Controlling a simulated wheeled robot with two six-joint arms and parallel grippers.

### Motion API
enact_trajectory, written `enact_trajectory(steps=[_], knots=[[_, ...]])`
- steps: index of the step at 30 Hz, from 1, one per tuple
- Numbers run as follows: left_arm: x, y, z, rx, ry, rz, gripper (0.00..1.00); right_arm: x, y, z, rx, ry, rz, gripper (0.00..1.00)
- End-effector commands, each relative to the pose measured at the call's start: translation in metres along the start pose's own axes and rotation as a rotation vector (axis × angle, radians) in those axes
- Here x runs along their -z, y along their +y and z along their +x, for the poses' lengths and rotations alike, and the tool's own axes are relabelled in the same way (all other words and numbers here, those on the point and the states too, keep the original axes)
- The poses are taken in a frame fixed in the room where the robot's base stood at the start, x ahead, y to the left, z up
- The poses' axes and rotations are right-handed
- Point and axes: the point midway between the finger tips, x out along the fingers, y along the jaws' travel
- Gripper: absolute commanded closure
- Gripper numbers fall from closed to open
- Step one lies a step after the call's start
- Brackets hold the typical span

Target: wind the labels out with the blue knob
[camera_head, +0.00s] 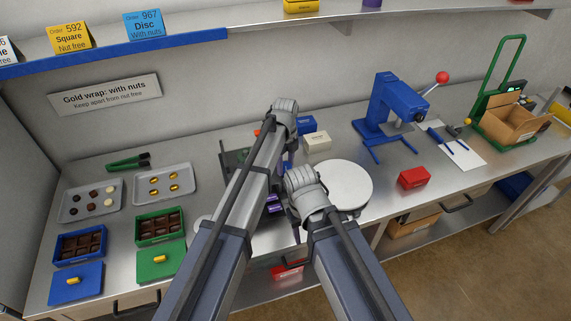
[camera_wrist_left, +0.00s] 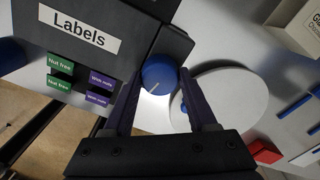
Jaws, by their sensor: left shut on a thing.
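A dark label dispenser marked "Labels" (camera_wrist_left: 82,38) fills the upper left of the left wrist view. Green "Nut free" labels (camera_wrist_left: 60,62) and purple "With nuts" labels (camera_wrist_left: 101,79) show on it. The round blue knob (camera_wrist_left: 158,76) sits at its side, with a pale line across its face. My left gripper (camera_wrist_left: 160,88) is shut on the knob, one dark finger on either side. In the head view my arms hide much of the dispenser; purple labels (camera_head: 273,207) show between them.
A round white disc (camera_head: 343,184) lies beside the dispenser, close to the left gripper in the wrist view. A red box (camera_head: 413,178) and a blue press (camera_head: 379,115) stand to the right. Trays (camera_head: 163,184) and chocolate boxes (camera_head: 160,226) occupy the left of the bench.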

Motion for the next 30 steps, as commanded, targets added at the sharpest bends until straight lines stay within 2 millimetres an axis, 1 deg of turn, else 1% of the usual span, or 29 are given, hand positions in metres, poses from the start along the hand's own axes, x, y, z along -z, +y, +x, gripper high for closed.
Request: enact_trajectory(steps=[7, 8, 15, 24, 30], knots=[[0.000, 0.001, 0.000, -0.001, 0.001, 0.000, 0.98, 0.000, 0.000, 0.000, 0.000, 0.000, 0.000, 0.50], [0.000, 0.001, 0.000, -0.001, 0.001, 0.000, 0.39, 0.000, 0.000, 0.000, 0.000, 0.000, 0.000, 0.50], [0.000, 0.000, 0.000, -0.001, 0.000, -0.001, 0.12, 0.000, 0.000, 0.000, 0.000, 0.000, 0.000, 0.50], [0.000, 0.000, -0.001, 0.000, 0.000, -0.001, 0.12, 0.000, 0.000, -0.001, 0.000, 0.000, 0.000, 0.50], [0.000, 0.000, -0.013, 0.000, 0.000, -0.001, 0.12, -0.001, 0.001, -0.013, 0.000, 0.000, 0.000, 0.50]])
